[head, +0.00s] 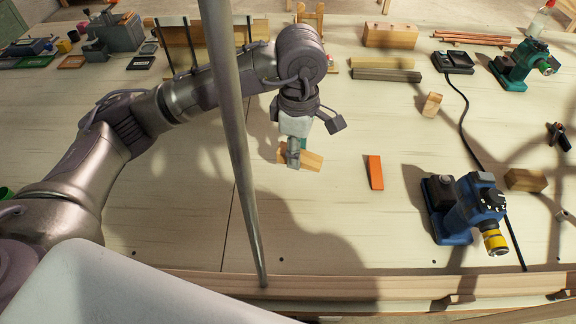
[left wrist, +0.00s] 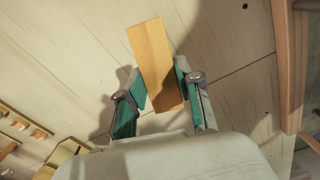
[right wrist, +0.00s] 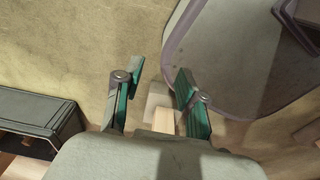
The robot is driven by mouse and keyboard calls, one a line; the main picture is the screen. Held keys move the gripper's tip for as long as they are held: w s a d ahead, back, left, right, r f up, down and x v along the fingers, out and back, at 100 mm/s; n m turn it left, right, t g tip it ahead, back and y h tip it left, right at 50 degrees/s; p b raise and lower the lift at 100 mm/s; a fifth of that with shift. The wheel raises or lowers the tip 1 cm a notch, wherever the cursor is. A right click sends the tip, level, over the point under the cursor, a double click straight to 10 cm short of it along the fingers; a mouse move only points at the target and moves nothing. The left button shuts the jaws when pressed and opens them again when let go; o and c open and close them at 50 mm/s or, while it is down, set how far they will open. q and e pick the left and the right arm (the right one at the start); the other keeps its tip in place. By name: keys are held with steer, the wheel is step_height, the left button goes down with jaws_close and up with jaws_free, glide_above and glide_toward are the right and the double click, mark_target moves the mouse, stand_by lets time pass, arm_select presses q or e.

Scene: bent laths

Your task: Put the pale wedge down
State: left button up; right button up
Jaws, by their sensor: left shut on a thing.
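The pale wedge (head: 312,161) is a flat tan wooden piece over the middle of the workbench. My left gripper (head: 293,152) points down and is shut on it. In the left wrist view the wedge (left wrist: 151,52) sticks out between the two teal-padded fingers (left wrist: 160,92). Its shadow falls on the boards beside it; whether it touches the bench I cannot tell. My right gripper (right wrist: 157,88) shows only in the right wrist view, its fingers apart, over a floor-like surface away from the bench top.
An orange strip (head: 375,172) lies right of the wedge. A small wooden block (head: 432,104) stands farther right. A metal pole (head: 232,150) crosses the view. Bare bench lies around the wedge.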

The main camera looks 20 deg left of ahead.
arm_select(q)
steer(key=s+d+n+p, duration=0.2)
steer(key=s+d+n, duration=0.1)
steer(key=n, duration=0.4)
steer(key=n+p, duration=0.5)
glide_above(286, 176)
steer(key=f, duration=0.7)
steer(key=shift+s+d+f, duration=0.2)
steer(key=shift+f, duration=0.15)
steer(key=shift+w+a+f, duration=0.2)
steer(key=shift+f, duration=0.05)
step_height(286, 176, down, 4)
steer(key=shift+r+p, duration=0.15)
steer(key=shift+p, duration=0.65)
steer(key=shift+f, duration=0.25)
arm_select(e)
step_height(286, 176, up, 9)
steer(key=shift+s, duration=0.25)
